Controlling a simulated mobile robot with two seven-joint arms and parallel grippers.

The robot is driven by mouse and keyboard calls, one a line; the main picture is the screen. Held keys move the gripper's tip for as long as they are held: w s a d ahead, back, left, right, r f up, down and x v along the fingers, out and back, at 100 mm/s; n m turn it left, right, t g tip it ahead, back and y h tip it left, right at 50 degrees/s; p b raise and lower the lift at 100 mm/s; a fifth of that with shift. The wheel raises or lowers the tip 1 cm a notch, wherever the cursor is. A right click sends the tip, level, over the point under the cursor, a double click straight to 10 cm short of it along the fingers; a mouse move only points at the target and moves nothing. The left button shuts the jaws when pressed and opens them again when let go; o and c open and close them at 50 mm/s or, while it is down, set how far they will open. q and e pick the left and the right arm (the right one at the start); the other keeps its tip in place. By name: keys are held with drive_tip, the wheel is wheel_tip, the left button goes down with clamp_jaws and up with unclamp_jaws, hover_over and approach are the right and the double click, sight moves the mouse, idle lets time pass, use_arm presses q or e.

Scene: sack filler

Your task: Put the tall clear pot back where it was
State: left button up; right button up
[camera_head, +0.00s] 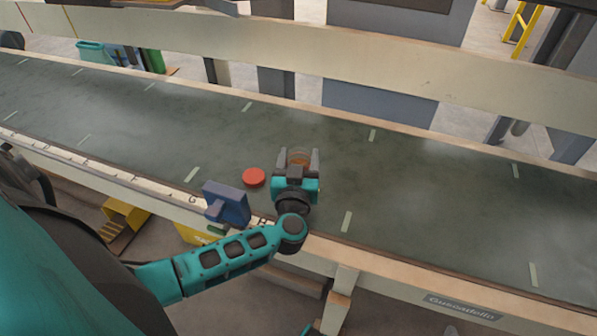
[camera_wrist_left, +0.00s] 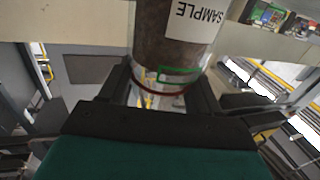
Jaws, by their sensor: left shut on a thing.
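My left gripper (camera_head: 298,160) is shut on the tall clear pot (camera_head: 300,153) over the grey-green conveyor belt (camera_head: 430,190). In the head view only a small orange-brown part of the pot shows between the fingers. In the left wrist view the pot (camera_wrist_left: 160,48) has dark brown contents, a white label reading SAMPLE, a green-outlined mark and a reddish ring at one end. Its far end is cut off by the picture edge. I cannot tell its height above the belt. My right gripper is not in view.
A red disc (camera_head: 254,177) lies on the belt left of my left gripper. A blue block-like fixture (camera_head: 227,203) stands at the belt's near edge, close to my forearm. Pale tape marks dot the belt. A cream rail (camera_head: 400,75) runs along the far side. The belt to the right is clear.

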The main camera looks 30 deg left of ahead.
use_arm(q)
wheel_tip(320, 180, down, 3)
drive_tip(key=shift+f+b, duration=0.1)
drive_tip(key=shift+b, duration=0.5)
drive_tip(key=shift+r, duration=0.2)
drive_tip(key=shift+f, duration=0.15)
drive_tip(key=o, duration=1.4)
drive_tip(key=shift+c, duration=0.2)
